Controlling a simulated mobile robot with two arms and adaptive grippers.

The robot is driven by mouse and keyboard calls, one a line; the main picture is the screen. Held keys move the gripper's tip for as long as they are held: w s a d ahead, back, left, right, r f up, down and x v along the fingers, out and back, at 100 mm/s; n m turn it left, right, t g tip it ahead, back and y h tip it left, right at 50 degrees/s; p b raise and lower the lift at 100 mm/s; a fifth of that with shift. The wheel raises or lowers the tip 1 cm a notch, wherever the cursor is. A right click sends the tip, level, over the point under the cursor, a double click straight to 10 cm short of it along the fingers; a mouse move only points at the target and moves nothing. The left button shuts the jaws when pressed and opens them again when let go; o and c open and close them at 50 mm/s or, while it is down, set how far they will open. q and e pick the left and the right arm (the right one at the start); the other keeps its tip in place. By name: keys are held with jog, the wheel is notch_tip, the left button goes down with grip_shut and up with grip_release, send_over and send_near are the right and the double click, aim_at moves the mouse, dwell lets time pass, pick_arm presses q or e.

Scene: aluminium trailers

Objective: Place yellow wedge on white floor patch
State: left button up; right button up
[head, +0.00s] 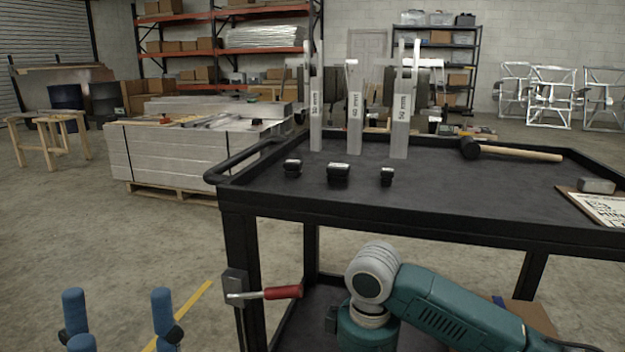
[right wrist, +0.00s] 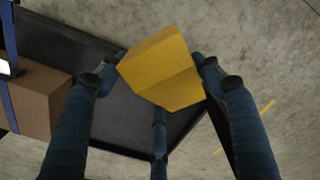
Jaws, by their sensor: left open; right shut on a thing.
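The yellow wedge (right wrist: 160,68) is held between the blue fingers of my right gripper (right wrist: 158,75) in the right wrist view. Two fingers press its sides and a third shows below it. The wedge is over the dark edge of a cart shelf and the concrete floor; I cannot tell its height. My left gripper (head: 118,305) shows at the bottom left of the head view, fingers apart and empty, over bare floor. My right gripper is not visible in the head view. No white floor patch shows in either view.
A black cart (head: 440,212) stands ahead, bearing upright metal bars (head: 354,110), small black pieces (head: 339,172) and a mallet (head: 510,151). A cardboard box (right wrist: 42,98) sits on the shelf.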

jog(key=s+r+m, duration=0.1)
jog(key=r+m, duration=0.1)
jog(key=s+a+r+m, duration=0.1)
jog(key=s+r+m, duration=0.1)
jog(key=s+a+r+m, duration=0.1)
jog(key=r+m, duration=0.1)
jog(key=shift+s+r, duration=0.2)
jog(key=shift+r, duration=0.2)
jog(key=shift+s+r+m, duration=0.4)
jog(key=shift+s+m, duration=0.1)
jog(key=shift+m, duration=0.2)
